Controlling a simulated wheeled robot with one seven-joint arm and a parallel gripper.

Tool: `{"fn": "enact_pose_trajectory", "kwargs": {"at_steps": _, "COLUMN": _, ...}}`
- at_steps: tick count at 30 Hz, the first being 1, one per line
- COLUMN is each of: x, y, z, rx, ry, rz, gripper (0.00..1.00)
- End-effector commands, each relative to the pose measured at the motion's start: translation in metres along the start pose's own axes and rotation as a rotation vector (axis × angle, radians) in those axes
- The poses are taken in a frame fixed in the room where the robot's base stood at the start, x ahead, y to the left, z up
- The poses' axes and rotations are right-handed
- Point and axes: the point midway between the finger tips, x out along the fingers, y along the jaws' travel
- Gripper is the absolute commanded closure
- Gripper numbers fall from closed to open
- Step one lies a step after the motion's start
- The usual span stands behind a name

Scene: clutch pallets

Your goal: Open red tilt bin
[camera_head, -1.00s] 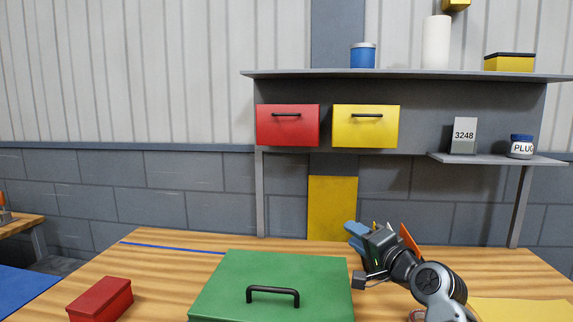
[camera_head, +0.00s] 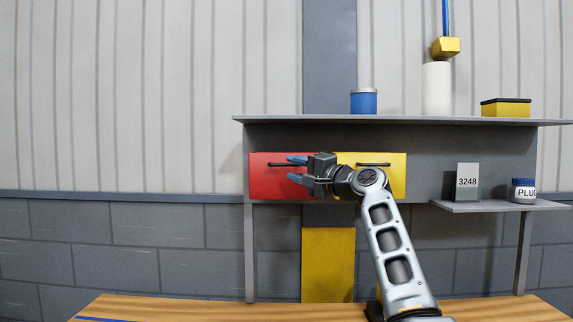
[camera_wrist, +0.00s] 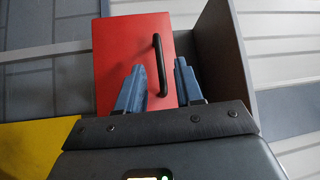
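The red tilt bin (camera_head: 262,184) hangs under the left end of the grey shelf, its front flush and shut. Its black bar handle (camera_head: 276,164) runs along the upper front. My gripper (camera_head: 292,169) is in front of the bin's right part, its blue fingers pointing left in the head view. In the wrist view, the red front (camera_wrist: 118,45) fills the middle and the handle (camera_wrist: 159,62) shows between the two spread fingertips (camera_wrist: 157,66), with gaps on both sides. The gripper is open and appears not to grip the handle.
A yellow bin (camera_head: 396,180) hangs right of the red one, partly behind my arm. The shelf (camera_head: 300,119) above carries a blue can (camera_head: 364,102), a white cylinder (camera_head: 436,88) and a yellow box (camera_head: 506,108). A yellow board (camera_head: 328,265) stands below.

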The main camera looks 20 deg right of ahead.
Motion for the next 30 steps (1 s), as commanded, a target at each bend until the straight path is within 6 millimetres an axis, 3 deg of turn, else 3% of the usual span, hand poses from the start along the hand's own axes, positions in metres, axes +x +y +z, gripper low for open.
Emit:
{"fn": "enact_pose_trajectory", "kwargs": {"at_steps": 7, "x": 0.026, "y": -0.001, "z": 0.000, "rx": 0.001, "ry": 0.001, "rz": 0.000, "gripper": 0.64}}
{"fn": "enact_pose_trajectory", "kwargs": {"at_steps": 18, "x": 0.031, "y": 0.000, "z": 0.000, "rx": 0.000, "ry": 0.002, "rz": 0.000, "gripper": 0.64}}
{"fn": "enact_pose_trajectory", "kwargs": {"at_steps": 30, "x": 0.031, "y": 0.001, "z": 0.000, "rx": 0.000, "ry": 0.002, "rz": 0.000, "gripper": 1.00}}
